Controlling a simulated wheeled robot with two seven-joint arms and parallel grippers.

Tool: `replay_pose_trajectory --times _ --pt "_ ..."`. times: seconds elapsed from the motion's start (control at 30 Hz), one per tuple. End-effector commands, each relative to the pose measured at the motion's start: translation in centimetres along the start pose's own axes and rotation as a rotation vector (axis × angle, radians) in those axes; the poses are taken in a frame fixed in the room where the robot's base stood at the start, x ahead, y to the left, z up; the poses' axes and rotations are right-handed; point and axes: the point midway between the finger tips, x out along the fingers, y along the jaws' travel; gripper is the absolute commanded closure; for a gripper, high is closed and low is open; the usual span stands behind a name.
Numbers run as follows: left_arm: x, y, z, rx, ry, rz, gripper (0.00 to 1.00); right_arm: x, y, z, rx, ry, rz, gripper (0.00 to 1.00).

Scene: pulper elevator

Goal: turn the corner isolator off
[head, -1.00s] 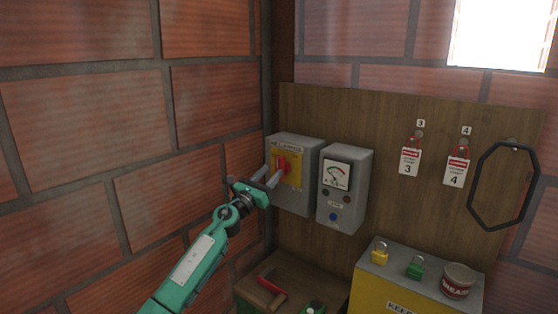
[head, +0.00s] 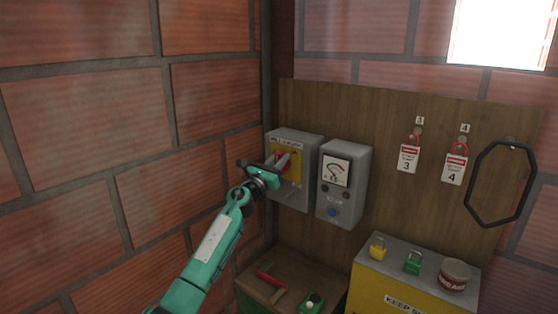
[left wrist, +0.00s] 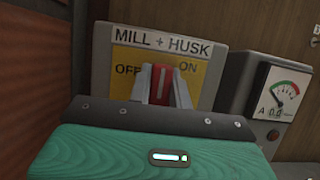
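The corner isolator (head: 294,196) is a grey box with a yellow plate and a red handle, mounted at the left end of the wooden board. In the left wrist view its label reads MILL + HUSK (left wrist: 162,44), with OFF at left and ON at right. The red handle (left wrist: 160,80) stands roughly upright between the two words. My left gripper (head: 281,163) is at the handle; in the left wrist view its two grey fingers (left wrist: 161,90) lie close against both sides of it. The handle's lower part is hidden behind the gripper body. My right gripper is not in view.
A grey meter box (head: 343,187) stands close to the isolator's right. Red padlocks with tags 3 (head: 408,158) and 4 (head: 454,168) and a black ring (head: 503,184) hang farther right. A yellow box (head: 400,290) stands below. The brick wall (head: 90,130) closes the left side.

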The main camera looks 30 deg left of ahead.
Motion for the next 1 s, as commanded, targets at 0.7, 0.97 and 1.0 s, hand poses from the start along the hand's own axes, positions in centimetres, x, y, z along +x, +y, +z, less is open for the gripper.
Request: replay_pose_trajectory --times 0.7,0.97,1.0 --pt "0.1 0.6 0.2 -0.242 0.002 0.100 1.00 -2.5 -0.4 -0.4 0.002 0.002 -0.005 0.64" --pt "0.0 1.2 0.0 -0.469 0.003 0.195 1.00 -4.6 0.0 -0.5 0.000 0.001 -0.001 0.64" --pt "0.0 1.3 -0.1 -0.505 0.003 0.210 1.00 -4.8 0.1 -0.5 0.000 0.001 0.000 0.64"
